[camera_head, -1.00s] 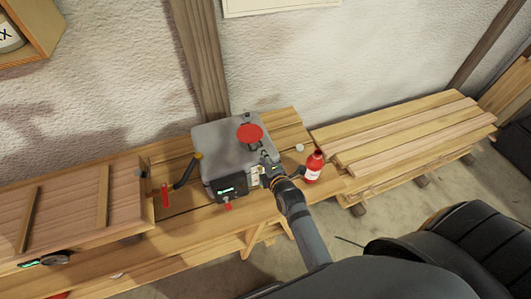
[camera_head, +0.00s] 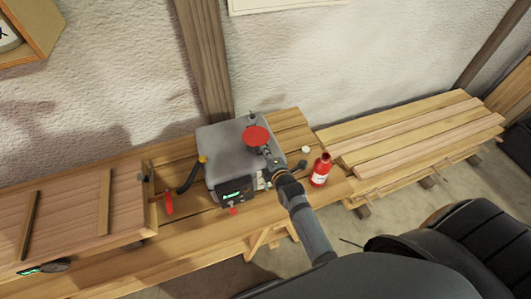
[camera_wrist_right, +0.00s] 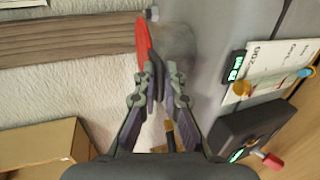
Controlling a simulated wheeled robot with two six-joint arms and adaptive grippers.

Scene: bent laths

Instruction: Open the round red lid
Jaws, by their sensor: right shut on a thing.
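The round red lid (camera_head: 256,136) is a flat disc on top of the grey box (camera_head: 225,140) on the wooden bench. My right gripper (camera_head: 267,152) reaches in from the lower right to the near edge of the lid. In the right wrist view the lid (camera_wrist_right: 143,42) shows nearly edge-on, as a narrow red strip at the tips of my right gripper (camera_wrist_right: 160,68). My left gripper is not in view.
A red bottle (camera_head: 321,170) and a small white cap (camera_head: 305,149) stand right of my arm. A dark hose (camera_head: 187,178) and a red-handled item (camera_head: 169,203) lie left of the box. Stacked planks (camera_head: 420,130) are at the right.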

